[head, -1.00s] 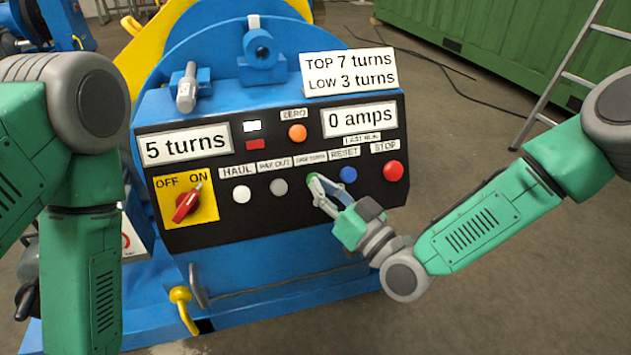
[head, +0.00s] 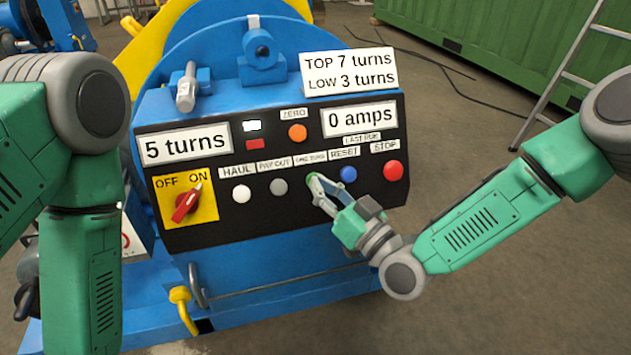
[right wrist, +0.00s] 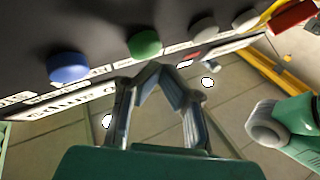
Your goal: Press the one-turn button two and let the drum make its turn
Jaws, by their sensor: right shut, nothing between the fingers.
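The green one-turn button (head: 311,177) sits on the black control panel (head: 260,222) between the grey pay-out button (head: 279,186) and the blue reset button (head: 348,174). It also shows in the right wrist view (right wrist: 145,43). My right gripper (head: 316,183) is shut and empty, its fingertips at the green button. In the right wrist view the fingertips (right wrist: 153,68) are just below the button; I cannot tell whether they touch. The turns display (head: 187,143) reads 5 turns and the amps display (head: 359,119) reads 0 amps. My left gripper is out of view.
The red selector (head: 187,203) points toward ON. The white haul button (head: 241,194), orange zero button (head: 297,132) and red stop button (head: 393,170) are close by. A sign (head: 349,70) reads top 7 turns, low 3 turns. The blue drum housing (head: 200,40) stands behind.

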